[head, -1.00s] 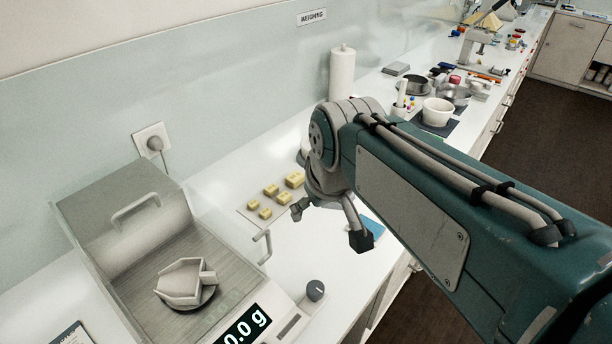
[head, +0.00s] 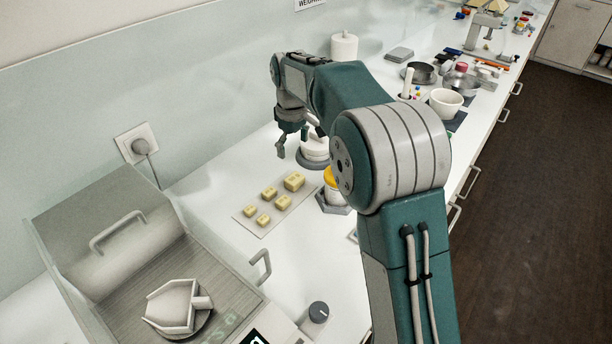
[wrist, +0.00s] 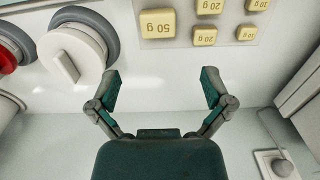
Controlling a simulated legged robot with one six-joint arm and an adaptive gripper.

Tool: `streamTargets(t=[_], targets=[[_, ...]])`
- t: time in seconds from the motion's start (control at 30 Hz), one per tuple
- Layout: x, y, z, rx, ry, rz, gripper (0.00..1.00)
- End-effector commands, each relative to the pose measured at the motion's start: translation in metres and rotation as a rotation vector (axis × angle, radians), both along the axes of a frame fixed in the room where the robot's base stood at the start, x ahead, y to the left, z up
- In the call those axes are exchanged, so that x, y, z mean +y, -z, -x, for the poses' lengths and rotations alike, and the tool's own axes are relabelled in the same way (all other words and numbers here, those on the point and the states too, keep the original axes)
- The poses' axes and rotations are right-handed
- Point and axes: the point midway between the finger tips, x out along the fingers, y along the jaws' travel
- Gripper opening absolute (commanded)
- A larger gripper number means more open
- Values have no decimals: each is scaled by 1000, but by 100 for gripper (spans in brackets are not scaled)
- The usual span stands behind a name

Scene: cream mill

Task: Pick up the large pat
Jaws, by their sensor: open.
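The large pat is a pale yellow block marked 50 g (wrist: 158,24), at the top middle of the wrist view. In the head view the large pat (head: 294,181) lies at the far right corner of a thin sheet (head: 247,222), with several smaller pats (head: 269,193) beside it. My gripper (head: 293,146) is open and empty, above the counter beyond the pats. In the wrist view its spread fingers (wrist: 160,80) have bare counter between them, and the large pat lies ahead, apart from them.
A white round piece on a grey base (wrist: 72,58) stands beside the pats. A yellow-topped piece in a grey holder (head: 335,192) stands close to the large pat. A wall socket (head: 137,144) is behind.

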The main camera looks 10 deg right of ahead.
Motion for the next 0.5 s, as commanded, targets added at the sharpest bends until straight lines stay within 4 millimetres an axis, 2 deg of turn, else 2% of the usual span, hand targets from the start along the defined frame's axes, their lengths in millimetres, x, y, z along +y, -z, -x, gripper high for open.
streamTargets(t=[0.17, 0.4, 0.5], targets=[[4, 14, -5, 11, -18, 3, 100], [3, 52, -5, 12, -17, 2, 100], [3, 60, -5, 10, -16, 1, 100]])
